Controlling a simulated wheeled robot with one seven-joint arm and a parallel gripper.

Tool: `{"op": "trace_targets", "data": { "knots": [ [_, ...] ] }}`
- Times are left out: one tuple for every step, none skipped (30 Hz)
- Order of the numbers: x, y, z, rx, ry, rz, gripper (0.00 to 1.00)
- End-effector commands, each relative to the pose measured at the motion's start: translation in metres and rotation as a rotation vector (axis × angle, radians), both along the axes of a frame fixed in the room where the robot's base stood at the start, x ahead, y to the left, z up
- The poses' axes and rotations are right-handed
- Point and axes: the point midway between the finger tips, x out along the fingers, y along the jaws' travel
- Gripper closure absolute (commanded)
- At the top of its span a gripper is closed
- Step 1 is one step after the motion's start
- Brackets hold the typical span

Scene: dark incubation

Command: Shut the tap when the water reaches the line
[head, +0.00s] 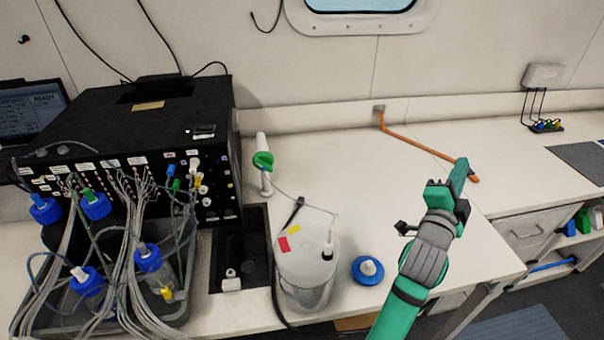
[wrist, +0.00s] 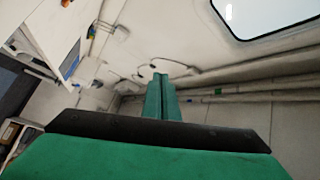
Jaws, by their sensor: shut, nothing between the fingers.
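A tap with a green handle (head: 263,160) on a white upright stands at the back of the bench, right of the black instrument. A translucent white container (head: 306,272) stands in front of it, with a thin tube running to its top. A red tag (head: 284,244) and a yellow tag (head: 294,231) are on its upper part. I cannot clearly make out the water level or a line. My gripper (head: 460,172) is shut and empty, raised over the right side of the bench, well apart from the tap; its closed fingers also show in the wrist view (wrist: 160,80).
A blue and white cap (head: 368,269) lies right of the container. A black instrument (head: 150,130) and a grey tray of blue-capped bottles (head: 95,205) fill the left. An orange bar (head: 420,146) lies at the back right. The mid-bench between tap and gripper is clear.

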Motion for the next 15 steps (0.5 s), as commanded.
{"op": "trace_targets", "data": {
  "knots": [
    [0.017, 0.015, 0.025, 0.028, -0.021, 0.081, 1.0],
    [0.027, 0.026, 0.036, 0.043, -0.025, 0.135, 1.0],
    [0.039, 0.043, 0.05, 0.058, -0.024, 0.209, 1.0],
    [0.048, 0.056, 0.061, 0.065, -0.021, 0.264, 1.0],
    [0.055, 0.07, 0.072, 0.069, -0.016, 0.32, 1.0],
    [0.063, 0.09, 0.085, 0.071, -0.005, 0.396, 1.0],
    [0.068, 0.105, 0.095, 0.068, 0.008, 0.452, 1.0],
    [0.072, 0.121, 0.103, 0.064, 0.024, 0.508, 1.0],
    [0.076, 0.142, 0.112, 0.051, 0.051, 0.584, 1.0],
    [0.078, 0.158, 0.118, 0.042, 0.075, 0.638, 1.0],
    [0.079, 0.173, 0.122, 0.03, 0.101, 0.692, 1.0],
    [0.079, 0.194, 0.126, 0.011, 0.143, 0.762, 1.0],
    [0.077, 0.209, 0.128, -0.005, 0.177, 0.814, 1.0],
    [0.075, 0.225, 0.128, -0.023, 0.215, 0.866, 1.0],
    [0.07, 0.243, 0.126, -0.049, 0.271, 0.93, 1.0]
  ]
}}
